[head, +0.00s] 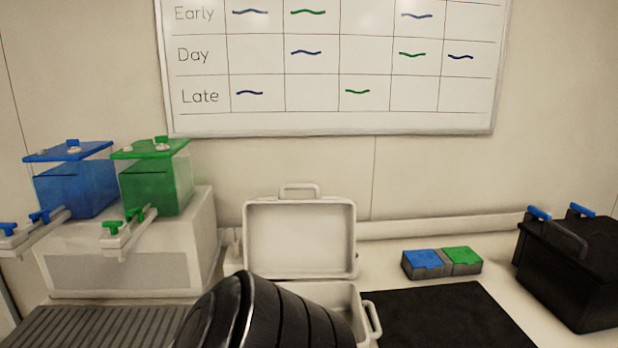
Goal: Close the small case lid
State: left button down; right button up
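The small case (342,292) is white and stands on the bench in the middle of the head view. Its lid (300,238) is open and stands upright at the back, with a handle on its top edge. Another handle shows at the right side of the case's base. A black ribbed shape, which seems to be part of my own arm, covers the front left of the base, so most of its inside is hidden. Neither of my grippers shows in this view.
A dark mat (450,318) lies right of the case. Behind it sits a small box with blue and green lids (442,262). A black case (572,265) stands far right. Left are a blue tank (75,185) and green tank (158,180) on a white block (125,255).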

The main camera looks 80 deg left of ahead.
aim_at(315, 238)
jog(key=k, duration=0.7)
jog(key=u, duration=0.9)
